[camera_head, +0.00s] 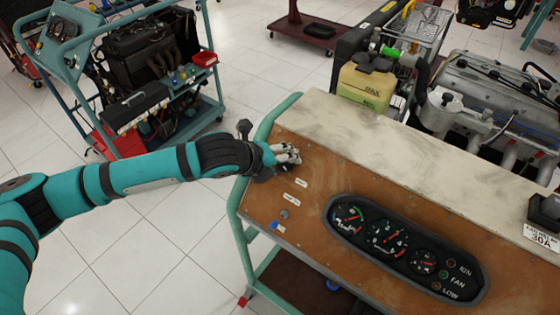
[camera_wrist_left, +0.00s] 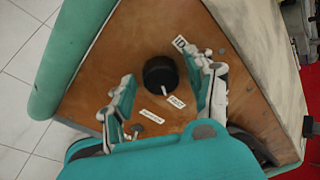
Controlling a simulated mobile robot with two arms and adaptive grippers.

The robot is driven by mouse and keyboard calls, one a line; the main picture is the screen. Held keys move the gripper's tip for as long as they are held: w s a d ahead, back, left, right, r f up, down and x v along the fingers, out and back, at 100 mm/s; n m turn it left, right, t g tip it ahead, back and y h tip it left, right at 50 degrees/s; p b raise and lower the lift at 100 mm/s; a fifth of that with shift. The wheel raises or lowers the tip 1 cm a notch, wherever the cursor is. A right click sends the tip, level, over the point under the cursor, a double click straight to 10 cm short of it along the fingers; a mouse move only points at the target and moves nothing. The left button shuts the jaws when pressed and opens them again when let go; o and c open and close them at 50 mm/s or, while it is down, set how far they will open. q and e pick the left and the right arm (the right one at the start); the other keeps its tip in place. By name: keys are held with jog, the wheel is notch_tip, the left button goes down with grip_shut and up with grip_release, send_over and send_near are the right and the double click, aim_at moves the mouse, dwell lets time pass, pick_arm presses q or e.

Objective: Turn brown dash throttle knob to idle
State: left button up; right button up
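The throttle knob (camera_wrist_left: 160,75) is a round black knob on the brown dash panel (camera_wrist_left: 105,62). In the left wrist view its pale pointer mark faces the lower white label (camera_wrist_left: 176,102), which seems to read FAST. Another label (camera_wrist_left: 180,43), partly hidden by a finger, sits up and to the right of the knob. My left gripper (camera_wrist_left: 166,78) is open, with one finger on either side of the knob and visible gaps to it. In the head view my left gripper (camera_head: 288,154) is at the dash's left end and hides the knob. My right gripper is not in view.
An oval gauge cluster (camera_head: 405,245) lies right of the gripper on the dash. A small key switch (camera_head: 284,214) is nearer the front. A teal frame rail (camera_head: 240,215) edges the dash. A yellow-green tank (camera_head: 366,84) stands behind it. Another engine trainer (camera_head: 150,75) stands back left.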

pick_arm(q)
jog(key=c, duration=0.9)
